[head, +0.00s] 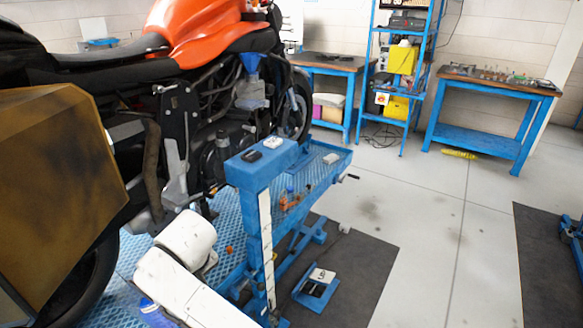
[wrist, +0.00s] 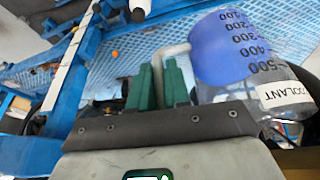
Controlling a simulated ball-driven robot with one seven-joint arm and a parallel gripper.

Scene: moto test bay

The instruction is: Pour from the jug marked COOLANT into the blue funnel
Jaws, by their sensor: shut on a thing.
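The jug marked COOLANT (wrist: 286,93) is at the right of the wrist view. It is clear, with a white label, a printed scale and blue liquid inside. My gripper (wrist: 158,80) has green fingers close together, shut on the jug's pale handle, which is partly hidden. In the head view my gripper is out of sight below the white arm. The blue funnel (head: 250,62) sits on the motorcycle's side, under the orange tank, in the head view. The jug is apart from it. The funnel does not show clearly in the wrist view.
The motorcycle (head: 205,38) stands on a blue treadplate lift (head: 226,218). A brown-stained pannier box (head: 55,190) juts out at left. A blue stand (head: 258,172) with a tray holding small items rises between my arm and the open floor. Workbenches (head: 484,82) and a shelf line the wall.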

